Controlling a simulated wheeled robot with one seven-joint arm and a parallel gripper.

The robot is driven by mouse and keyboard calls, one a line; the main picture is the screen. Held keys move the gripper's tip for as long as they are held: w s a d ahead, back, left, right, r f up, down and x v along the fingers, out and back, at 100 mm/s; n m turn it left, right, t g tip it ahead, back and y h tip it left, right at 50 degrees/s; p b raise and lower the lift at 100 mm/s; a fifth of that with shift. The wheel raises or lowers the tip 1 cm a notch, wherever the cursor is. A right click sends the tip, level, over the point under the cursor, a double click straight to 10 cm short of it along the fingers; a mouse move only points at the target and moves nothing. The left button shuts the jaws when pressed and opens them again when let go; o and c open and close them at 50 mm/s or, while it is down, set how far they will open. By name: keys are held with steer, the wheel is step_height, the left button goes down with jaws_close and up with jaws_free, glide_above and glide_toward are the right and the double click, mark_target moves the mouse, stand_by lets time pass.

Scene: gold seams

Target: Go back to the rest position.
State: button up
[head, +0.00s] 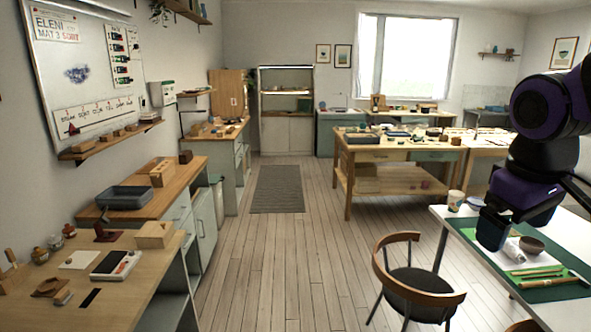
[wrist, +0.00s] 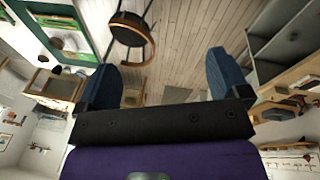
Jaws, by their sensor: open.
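My gripper (wrist: 160,85) shows in the wrist view with its two blue fingers spread wide and nothing between them. That view is turned over, with the plank floor and the chair beyond the fingers. In the head view my arm comes in at the right edge, and its dark end hangs above the white table (head: 452,262) on the right. The fingertips are hard to make out there.
A green mat (head: 481,243) with a dark bowl (head: 531,246), a white roll and thin tools lies on the white table. A paper cup (head: 456,200) stands at its far edge. A chair (head: 424,281) stands beside it. Workbenches line the left; the middle floor is clear.

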steer(key=s+a+r+m+t+y, duration=0.1)
steer(key=s+r+m+t, duration=0.1)
steer(key=s, duration=0.5)
steer(key=shift+s+a+r+m+t, duration=0.15)
steer(key=shift+s+r+m+t, duration=0.2)
steer(key=shift+m+t, duration=0.4)
